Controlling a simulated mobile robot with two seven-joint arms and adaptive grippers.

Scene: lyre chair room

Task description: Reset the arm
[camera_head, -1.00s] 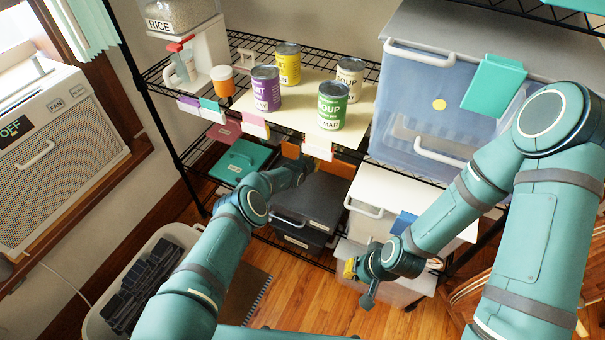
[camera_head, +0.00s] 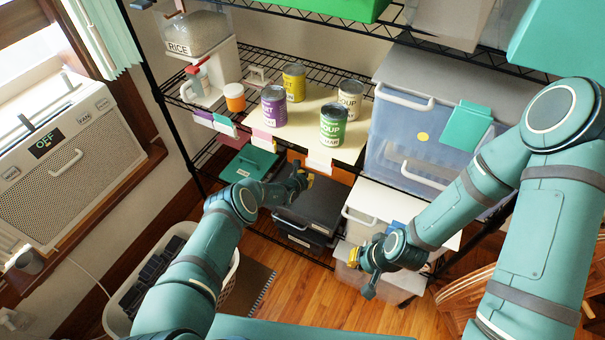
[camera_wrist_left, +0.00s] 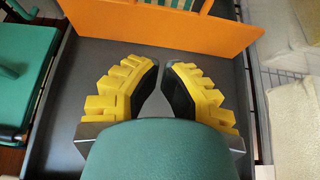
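My left arm reaches in from the left in the head view, with its small left gripper (camera_head: 304,179) just above the black bin on the lower shelf. In the left wrist view my left gripper (camera_wrist_left: 160,68) shows its two yellow-and-black fingers close together at the tips. Nothing is held between them, and grey surface shows behind. My right arm comes in from the right and bends down. Its right gripper (camera_head: 362,272) hangs in front of the white and clear bins, its fingers apart and no object visible between them.
The wire shelf holds several soup and fruit cans (camera_head: 333,125), a rice dispenser (camera_head: 198,48) and a large clear bin (camera_head: 408,130). Below are a black bin (camera_head: 313,208) and a teal box (camera_head: 249,164). A white basket (camera_head: 228,290) stands left; wooden floor (camera_head: 300,295) is free in front.

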